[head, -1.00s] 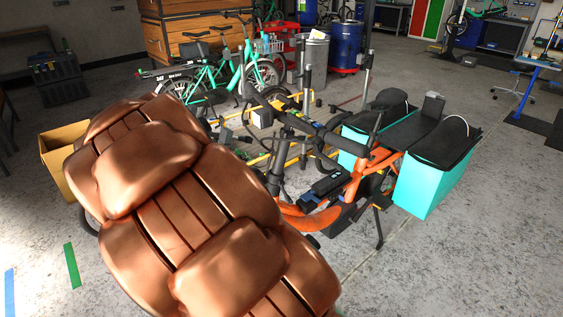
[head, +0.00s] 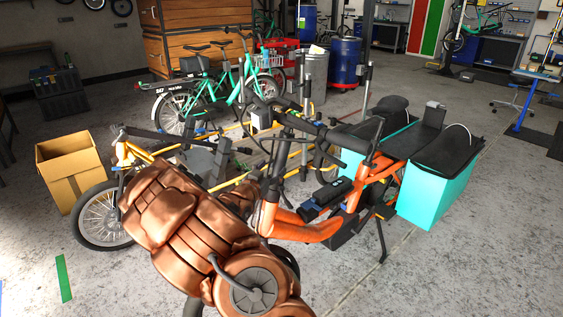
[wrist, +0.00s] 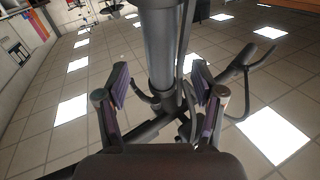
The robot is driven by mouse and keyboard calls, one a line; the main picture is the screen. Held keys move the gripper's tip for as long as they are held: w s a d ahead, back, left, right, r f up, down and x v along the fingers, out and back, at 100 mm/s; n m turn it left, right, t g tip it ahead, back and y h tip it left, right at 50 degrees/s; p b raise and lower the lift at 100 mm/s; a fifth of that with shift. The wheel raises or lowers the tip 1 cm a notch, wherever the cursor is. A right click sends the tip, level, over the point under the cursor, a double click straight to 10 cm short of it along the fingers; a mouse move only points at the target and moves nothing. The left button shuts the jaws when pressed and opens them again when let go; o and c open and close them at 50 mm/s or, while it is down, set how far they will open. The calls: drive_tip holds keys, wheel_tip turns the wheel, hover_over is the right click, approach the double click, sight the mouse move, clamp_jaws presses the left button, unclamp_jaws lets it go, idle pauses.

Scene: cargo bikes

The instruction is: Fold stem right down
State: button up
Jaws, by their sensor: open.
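The orange cargo bike (head: 303,228) stands in the middle of the head view. Its dark stem (head: 279,165) rises from the front of the frame to the handlebar (head: 320,132), and looks upright. My gripper (wrist: 160,83) is open in the wrist view, one finger on each side of a thick grey tube (wrist: 161,45) that looks like the stem. I cannot tell whether either finger touches it. A dark handlebar grip (wrist: 246,60) shows to the right of the fingers. In the head view my copper arm hides the gripper and the lower front of the bike.
Teal bags (head: 440,175) hang at the orange bike's rear. A yellow bike (head: 135,153) with its wheel stands to the left, behind my arm. A cardboard box (head: 70,168) is at far left. Teal bikes (head: 205,90) stand behind. The floor at front right is clear.

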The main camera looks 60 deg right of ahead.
sight(278, 162)
drive_tip(key=shift+w+d+p, duration=0.15)
drive_tip(key=shift+d, duration=1.05)
drive_tip(key=shift+w+d+p, duration=0.1)
drive_tip(key=shift+w+d, duration=0.1)
drive_tip(key=shift+d, duration=1.05)
drive_tip(key=shift+w+d+p, duration=0.15)
drive_tip(key=shift+d, duration=1.05)
clamp_jaws()
